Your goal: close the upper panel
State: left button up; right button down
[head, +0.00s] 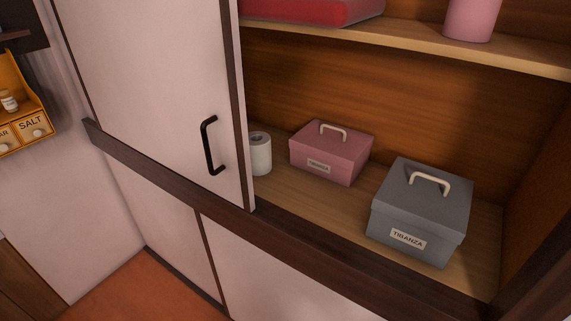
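The upper panel (165,90) is a pale sliding-type door with dark wooden edges. It stands at the left of the upper compartment in the head view. Its black handle (209,146) is near its right edge. To the right of the panel the compartment is open and its inside shows. Neither of my grippers is in view.
A pink box (330,155), a grey box (418,215) and a white paper roll (260,154) stand inside on the lower board. The shelf (420,38) above holds a red item (310,10) and a pink container (472,18). A dark rail (300,235) runs below the opening.

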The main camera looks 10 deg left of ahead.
aim_at(163, 79)
jog(key=j+z, duration=0.35)
jog(key=j, duration=0.15)
jog(key=j+z, duration=0.35)
jog(key=j, duration=0.2)
jog(key=j+z, duration=0.35)
jog(key=j, duration=0.15)
jog(key=k+j+z, duration=0.1)
jog(key=j+z, duration=0.2)
jog(key=j, duration=0.2)
jog(key=k+j+z, duration=0.2)
jog(key=j+z, duration=0.15)
jog(key=j, duration=0.15)
